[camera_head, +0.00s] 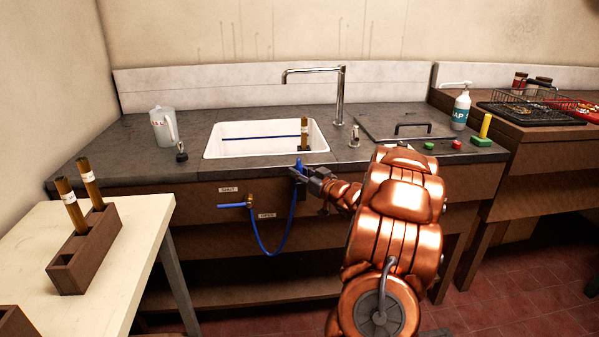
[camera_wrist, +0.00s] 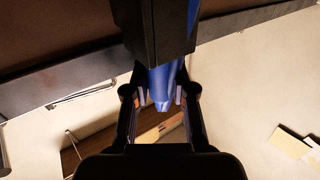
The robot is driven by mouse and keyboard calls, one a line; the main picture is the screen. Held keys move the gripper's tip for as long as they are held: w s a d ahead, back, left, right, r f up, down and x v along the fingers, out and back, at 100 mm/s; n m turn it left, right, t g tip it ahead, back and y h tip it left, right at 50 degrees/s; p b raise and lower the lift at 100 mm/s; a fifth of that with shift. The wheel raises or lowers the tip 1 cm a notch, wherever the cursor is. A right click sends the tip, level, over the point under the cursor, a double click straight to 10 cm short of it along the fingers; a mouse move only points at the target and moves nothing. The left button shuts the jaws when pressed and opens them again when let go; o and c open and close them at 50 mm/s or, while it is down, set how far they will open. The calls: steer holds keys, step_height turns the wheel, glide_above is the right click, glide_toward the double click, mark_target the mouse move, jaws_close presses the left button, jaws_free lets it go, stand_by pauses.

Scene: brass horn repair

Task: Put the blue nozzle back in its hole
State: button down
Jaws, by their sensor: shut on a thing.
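My gripper (camera_head: 303,174) is at the front edge of the sink counter, shut on the blue nozzle (camera_head: 299,165). The nozzle's top stands a little above the gripper, near the counter edge. In the wrist view the nozzle (camera_wrist: 162,85) sits between the two fingers (camera_wrist: 162,100), its narrow end showing. A blue hose (camera_head: 262,247) hangs in a loop below, running from near my gripper to a brass valve with a blue lever (camera_head: 245,204) on the cabinet front. I cannot make out the nozzle's hole in either view; the gripper and counter edge may hide it.
The white sink (camera_head: 222,146) holds a brown tube (camera_head: 304,128) and a blue rod. A chrome faucet (camera_head: 340,100) stands behind it. A jug (camera_head: 163,127) is at left, a soap bottle (camera_head: 461,110) at right. A side table (camera_head: 120,270) bears a tube rack (camera_head: 85,255).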

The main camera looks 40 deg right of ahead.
steer(key=shift+f, duration=0.2)
steer(key=c, duration=0.9)
jaws_free()
steer(key=s, duration=1.2)
steer(key=shift+a, duration=0.35)
